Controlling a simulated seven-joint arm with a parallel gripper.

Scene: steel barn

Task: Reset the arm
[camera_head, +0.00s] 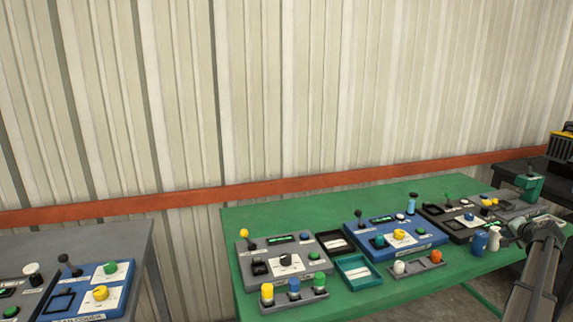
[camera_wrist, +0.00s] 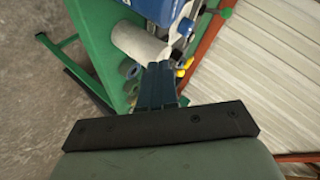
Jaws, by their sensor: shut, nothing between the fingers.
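My gripper (camera_wrist: 160,68) shows in the wrist view with its two dark fingers together and nothing between them. In the head view my arm reaches up from the lower right corner to the right part of the green table (camera_head: 330,202). My fingers cannot be made out there.
Several control panels, such as a grey one (camera_head: 253,246) and a blue one (camera_head: 425,236), cover the green table. A green tray (camera_head: 343,262) lies between them. A grey table (camera_head: 135,238) with panels stands at left. The ribbed wall (camera_head: 290,90) closes the back.

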